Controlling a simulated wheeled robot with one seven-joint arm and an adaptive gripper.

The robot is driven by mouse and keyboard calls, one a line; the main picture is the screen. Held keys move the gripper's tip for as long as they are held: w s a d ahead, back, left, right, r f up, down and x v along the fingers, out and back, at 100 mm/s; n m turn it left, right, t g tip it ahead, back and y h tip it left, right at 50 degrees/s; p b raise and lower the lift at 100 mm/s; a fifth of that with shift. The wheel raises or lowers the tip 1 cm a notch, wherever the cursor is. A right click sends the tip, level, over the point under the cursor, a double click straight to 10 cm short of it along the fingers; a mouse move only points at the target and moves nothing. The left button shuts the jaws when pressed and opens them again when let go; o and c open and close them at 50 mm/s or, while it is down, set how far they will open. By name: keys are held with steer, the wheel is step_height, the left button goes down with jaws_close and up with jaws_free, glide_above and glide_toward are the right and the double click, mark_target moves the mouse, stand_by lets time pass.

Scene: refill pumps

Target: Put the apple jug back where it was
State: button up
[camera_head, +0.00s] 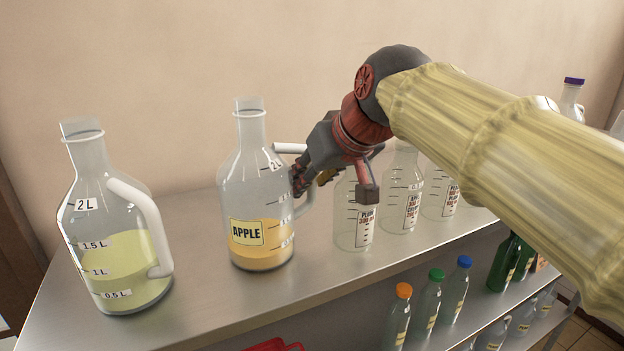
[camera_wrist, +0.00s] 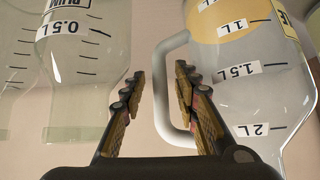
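The apple jug (camera_head: 262,257) is a clear glass bottle with a yellow APPLE label and orange-yellow liquid at the bottom. It stands upright on the metal counter (camera_head: 215,304), its white handle on the right side. My gripper (camera_head: 302,180) is at that handle, right of the jug. In the wrist view, which shows the jugs upside down, my gripper (camera_wrist: 158,78) is open.
A jug with yellow-green liquid (camera_head: 125,270) stands at left. A clear PLUM jug (camera_head: 352,235) stands close right of my gripper, with more clear jugs beyond, partly behind my arm. Small capped bottles (camera_head: 428,305) stand on a lower shelf. Counter between the two filled jugs is free.

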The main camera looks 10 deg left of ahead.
steer(key=shift+r, duration=0.1)
steer(key=shift+s+d+r, duration=0.1)
steer(key=shift+r, duration=0.15)
steer(key=b+v, duration=0.2)
steer(key=v, duration=0.9)
steer(key=shift+s, duration=0.2)
steer(key=shift+d, duration=0.15)
steer(key=s+d+f+m+h, duration=0.1)
steer(key=s+d+f, duration=0.4)
steer(key=f, duration=0.7)
steer(key=s+d+f+m+g+h, duration=0.1)
steer(key=s+d+f, duration=0.5)
steer(key=f, duration=0.7)
steer(key=s+d+f+m+g+h, duration=0.1)
steer(key=s+d+f+m+h, duration=0.2)
steer(key=d+f, duration=0.6)
step_height(320, 180, down, 4)
steer(key=s+m, duration=0.1)
steer(key=s, duration=0.1)
steer(key=shift+s, duration=0.4)
